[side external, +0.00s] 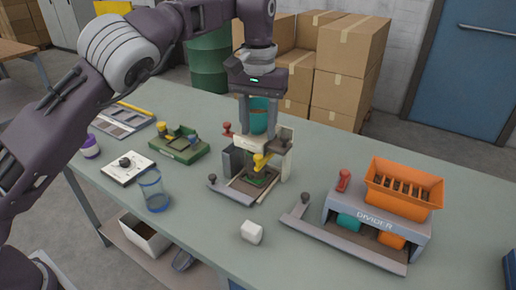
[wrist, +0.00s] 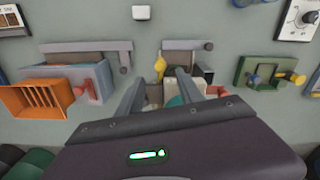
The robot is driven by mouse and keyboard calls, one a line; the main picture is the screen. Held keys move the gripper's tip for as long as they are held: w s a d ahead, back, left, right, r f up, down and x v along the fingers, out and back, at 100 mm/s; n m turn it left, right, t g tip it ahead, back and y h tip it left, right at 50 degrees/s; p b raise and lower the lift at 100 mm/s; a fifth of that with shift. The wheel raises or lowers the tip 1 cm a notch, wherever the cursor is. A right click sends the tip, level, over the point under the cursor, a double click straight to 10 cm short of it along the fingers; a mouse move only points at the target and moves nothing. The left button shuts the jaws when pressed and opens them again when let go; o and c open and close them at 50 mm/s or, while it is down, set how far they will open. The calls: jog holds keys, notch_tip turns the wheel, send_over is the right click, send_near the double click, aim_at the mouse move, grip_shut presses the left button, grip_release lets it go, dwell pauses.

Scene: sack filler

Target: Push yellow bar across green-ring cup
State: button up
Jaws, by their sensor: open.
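The yellow bar (side external: 260,162) sits at the front of the cream sack-filler station (side external: 276,149); it also shows in the wrist view (wrist: 159,66). A teal hopper (side external: 261,113) stands at the top of the station. My gripper (side external: 259,134) points down over the station, its open fingers on either side of the teal hopper as seen from the side. The wrist view shows the fingertips (wrist: 160,82) just behind the yellow bar. I cannot tell whether they touch anything.
A grey divider (side external: 375,224) with an orange slotted bin (side external: 403,188) stands right. A white block (side external: 252,232) and a clear blue-rimmed cup (side external: 154,192) are near the front edge. A green fixture (side external: 179,147) and a white dial box (side external: 127,168) stand left.

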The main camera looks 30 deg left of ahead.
aim_at(258, 156)
notch_tip(258, 156, down, 7)
jog(key=shift+r, duration=0.2)
jog(key=shift+c, duration=0.4)
grip_shut()
jog(key=shift+r, duration=0.1)
dwell(0.8)
